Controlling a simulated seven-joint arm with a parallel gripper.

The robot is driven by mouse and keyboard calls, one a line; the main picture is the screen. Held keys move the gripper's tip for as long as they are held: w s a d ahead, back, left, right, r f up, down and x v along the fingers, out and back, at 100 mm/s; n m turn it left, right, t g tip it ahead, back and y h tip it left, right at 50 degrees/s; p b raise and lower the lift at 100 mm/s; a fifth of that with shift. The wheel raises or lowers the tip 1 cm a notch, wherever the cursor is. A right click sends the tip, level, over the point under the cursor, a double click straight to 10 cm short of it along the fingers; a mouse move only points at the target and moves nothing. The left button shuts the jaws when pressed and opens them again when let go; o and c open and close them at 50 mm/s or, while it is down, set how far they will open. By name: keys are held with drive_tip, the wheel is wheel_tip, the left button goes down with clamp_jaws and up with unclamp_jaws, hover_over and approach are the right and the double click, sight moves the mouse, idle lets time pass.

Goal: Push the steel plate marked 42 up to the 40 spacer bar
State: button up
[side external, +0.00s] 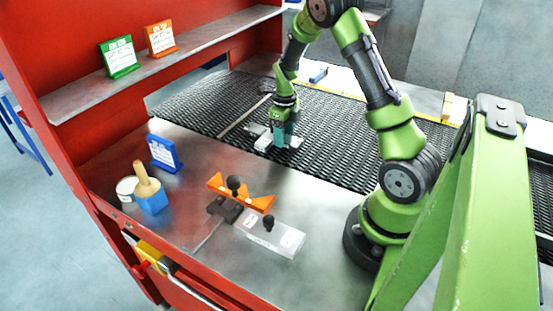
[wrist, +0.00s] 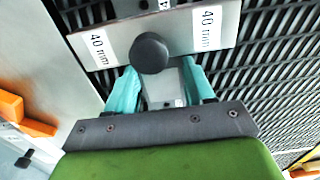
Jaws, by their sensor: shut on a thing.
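My gripper (side external: 282,143) is low over the dark mesh belt, near the steel table's edge. In the wrist view its teal fingers (wrist: 165,88) are shut on the grey stem of a grey bar. This 40 spacer bar (wrist: 185,32) has a "40 mm" label at each end and a black knob in the middle. The bar also shows partly beneath the fingers in the side view (side external: 264,145). A pale flat piece (side external: 256,129) lies just behind it and may be the steel plate; I cannot read a 42 anywhere. Whether it touches the bar cannot be told.
A clear bar with a black knob (side external: 270,239) and an orange piece with a black knob (side external: 240,192) lie on the steel table (side external: 325,240). A blue sign (side external: 163,153) and a brush in a blue block (side external: 151,195) stand at left. The belt right of my gripper is clear.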

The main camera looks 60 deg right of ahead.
drive_tip(key=o, duration=1.5)
drive_tip(key=shift+r, duration=0.1)
wheel_tip(320, 180, up, 17)
drive_tip(key=shift+f, duration=0.15)
